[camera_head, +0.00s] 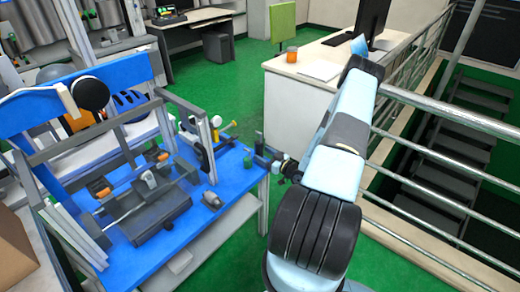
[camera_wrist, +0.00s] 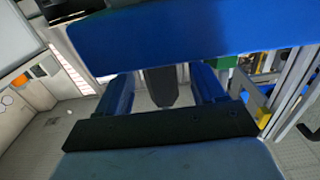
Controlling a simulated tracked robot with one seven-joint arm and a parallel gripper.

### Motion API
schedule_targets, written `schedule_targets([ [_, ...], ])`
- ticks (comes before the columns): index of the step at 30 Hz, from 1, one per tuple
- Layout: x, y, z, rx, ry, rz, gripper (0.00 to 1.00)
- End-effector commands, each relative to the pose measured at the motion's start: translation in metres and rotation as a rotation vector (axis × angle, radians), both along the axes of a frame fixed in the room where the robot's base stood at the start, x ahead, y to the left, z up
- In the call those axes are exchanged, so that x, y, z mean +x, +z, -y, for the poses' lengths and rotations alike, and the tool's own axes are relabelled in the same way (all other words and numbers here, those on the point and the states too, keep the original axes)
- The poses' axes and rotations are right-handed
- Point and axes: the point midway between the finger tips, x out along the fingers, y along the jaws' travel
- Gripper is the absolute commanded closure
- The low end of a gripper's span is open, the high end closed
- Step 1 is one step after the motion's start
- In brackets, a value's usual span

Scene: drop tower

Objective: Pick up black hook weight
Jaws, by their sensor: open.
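My gripper (camera_head: 273,161) is at the right edge of the blue workbench (camera_head: 165,228), partly hidden by its small size in the head view. In the wrist view its two blue-black fingers (camera_wrist: 163,76) are apart. A dark tapered piece (camera_wrist: 160,87) shows between them, below the blue band; I cannot tell whether it is the weight or whether it touches a finger. A small dark upright object (camera_head: 258,141) stands near the gripper in the head view and may be the black hook weight; no hook can be made out.
A small green object (camera_head: 248,162) and a grey cylinder (camera_head: 212,200) are on the bench near its right edge. A metal frame with a dark apparatus (camera_head: 150,205) fills the bench's left and middle. Metal railings (camera_head: 440,110) and a white desk (camera_head: 300,88) lie to the right.

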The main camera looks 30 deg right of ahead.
Motion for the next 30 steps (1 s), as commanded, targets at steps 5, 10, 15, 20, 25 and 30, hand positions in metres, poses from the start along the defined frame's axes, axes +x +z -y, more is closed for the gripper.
schedule_targets([
  [5,0.007,0.0,-0.002,0.0,0.0,0.0,0.31],
  [10,0.023,-0.001,-0.006,-0.001,0.001,0.001,0.31],
  [15,0.045,-0.002,-0.014,0.0,0.001,0.001,0.31],
  [20,0.053,-0.002,-0.016,0.0,-0.001,0.0,0.31],
  [25,0.053,-0.002,-0.016,0.0,-0.001,0.0,0.33],
  [30,0.052,-0.002,-0.016,0.0,-0.001,0.0,0.5],
])
